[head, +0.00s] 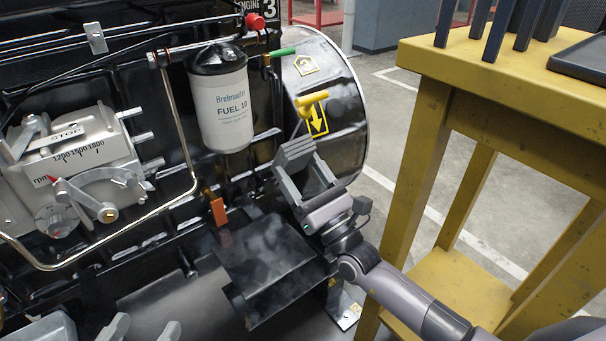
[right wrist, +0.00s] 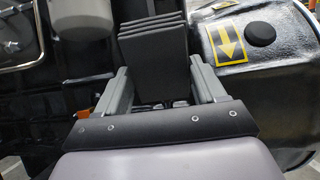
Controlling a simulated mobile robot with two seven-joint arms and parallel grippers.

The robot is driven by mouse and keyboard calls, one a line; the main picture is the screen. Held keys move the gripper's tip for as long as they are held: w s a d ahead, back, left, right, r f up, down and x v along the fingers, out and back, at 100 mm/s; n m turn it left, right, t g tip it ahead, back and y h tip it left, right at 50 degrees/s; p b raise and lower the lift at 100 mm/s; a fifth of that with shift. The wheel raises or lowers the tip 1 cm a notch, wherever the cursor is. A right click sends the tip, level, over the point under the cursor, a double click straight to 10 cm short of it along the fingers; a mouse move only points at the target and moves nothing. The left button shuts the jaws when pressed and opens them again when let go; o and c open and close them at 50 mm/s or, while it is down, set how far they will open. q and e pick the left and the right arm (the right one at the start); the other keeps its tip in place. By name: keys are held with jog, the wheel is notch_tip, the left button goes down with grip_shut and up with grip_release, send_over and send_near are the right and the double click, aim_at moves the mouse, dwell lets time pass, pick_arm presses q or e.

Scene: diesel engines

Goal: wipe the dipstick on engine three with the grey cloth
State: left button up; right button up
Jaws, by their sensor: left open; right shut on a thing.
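The grey cloth (head: 294,154), folded in layers, is between the fingers of my right gripper (head: 306,182), which is shut on it. It also shows in the right wrist view (right wrist: 157,62). The yellow dipstick handle (head: 313,98) stands just above the cloth in the head view, in front of the black round housing. Its lower part is largely hidden, and I cannot tell whether the cloth touches it. I cannot make out the handle in the right wrist view. My left gripper (head: 142,330) is open at the bottom left edge, only partly in view. Engine three (head: 120,85) carries its number plate at the top.
A white fuel filter (head: 222,105), green handle (head: 284,52) and red cap (head: 255,21) are near the dipstick. A stop and rpm control panel (head: 80,145) is at left. A black ledge (head: 265,260) lies below my right gripper. A yellow table (head: 425,105) stands at right.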

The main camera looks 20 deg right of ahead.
aim_at(302, 157)
jog(key=shift+w+a+r, duration=0.15)
jog(key=shift+w+r, duration=0.1)
jog(key=shift+w, duration=0.1)
jog(key=shift+s+d+r+p, duration=0.15)
jog(key=shift+s+r+p, duration=0.25)
jog(key=shift+r+p, duration=0.4)
jog(key=shift+s+d+r+p, duration=0.1)
jog(key=shift+s+r+p, duration=0.25)
jog(key=shift+r+p, duration=0.35)
jog(key=shift+s+d+r+p, duration=0.15)
jog(key=shift+s+r+p, duration=0.1)
jog(key=shift+r+p, duration=0.25)
jog(key=shift+s+d+r+p, duration=0.1)
jog(key=shift+s+r+p, duration=0.15)
jog(key=shift+r, duration=0.35)
